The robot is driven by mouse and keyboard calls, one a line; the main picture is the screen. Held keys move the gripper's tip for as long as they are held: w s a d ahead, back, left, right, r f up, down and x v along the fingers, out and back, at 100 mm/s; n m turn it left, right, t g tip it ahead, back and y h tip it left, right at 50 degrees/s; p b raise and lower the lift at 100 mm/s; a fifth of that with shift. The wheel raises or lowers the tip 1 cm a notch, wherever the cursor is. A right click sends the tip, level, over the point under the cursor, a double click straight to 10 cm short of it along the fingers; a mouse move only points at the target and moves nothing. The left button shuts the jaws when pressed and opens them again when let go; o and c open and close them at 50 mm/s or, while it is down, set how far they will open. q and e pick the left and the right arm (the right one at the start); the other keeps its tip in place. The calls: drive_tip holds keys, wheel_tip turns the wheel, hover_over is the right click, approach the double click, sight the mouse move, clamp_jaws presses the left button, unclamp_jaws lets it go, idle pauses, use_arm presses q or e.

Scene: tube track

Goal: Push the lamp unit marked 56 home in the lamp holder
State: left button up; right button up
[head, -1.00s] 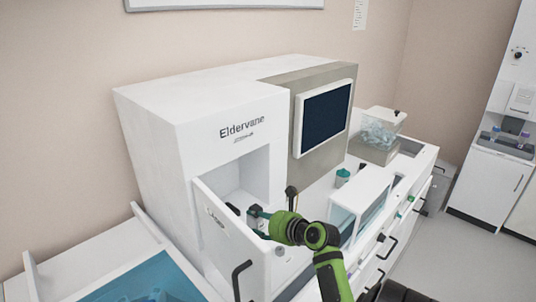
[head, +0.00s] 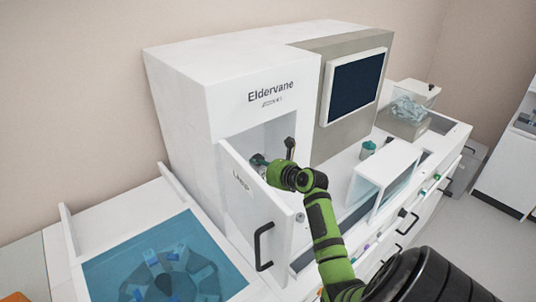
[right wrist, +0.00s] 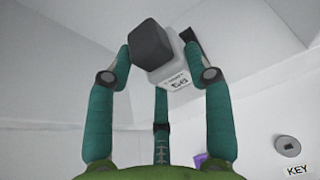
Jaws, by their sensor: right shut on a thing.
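The lamp unit marked 56 (right wrist: 177,76) shows in the right wrist view as a pale block with a printed label and a dark grey grip block (right wrist: 152,44). My right gripper (right wrist: 160,58) is shut on it, with a teal finger on each side. In the head view my right gripper (head: 259,160) reaches into the open lamp compartment (head: 268,135) of the white Eldervane machine. A dark part (right wrist: 190,40) shows just behind the unit; I cannot tell whether it is the holder or how deep the unit sits. My left gripper is not in view.
The open door marked LAMP (head: 250,205) stands close left of my right gripper. A dark upright lever (head: 290,148) is close on its right. In the wrist view a round lock (right wrist: 288,146) sits above a KEY label.

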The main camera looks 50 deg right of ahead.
sight(253, 165)
drive_tip(key=w, duration=0.4)
drive_tip(key=shift+w+d+r, duration=0.1)
drive_tip(key=shift+d, duration=0.15)
drive_tip(key=shift+w+f, duration=0.15)
drive_tip(key=shift+f, duration=0.65)
drive_tip(key=shift+f, duration=0.8)
idle(1.2)
drive_tip(key=shift+s+a+f, duration=0.2)
drive_tip(key=shift+s+f, duration=0.1)
drive_tip(key=shift+f, duration=0.35)
idle(2.1)
drive_tip(key=o, duration=1.5)
drive_tip(key=shift+w+f, duration=0.1)
drive_tip(key=shift+w, duration=0.05)
drive_tip(key=shift+d, duration=0.1)
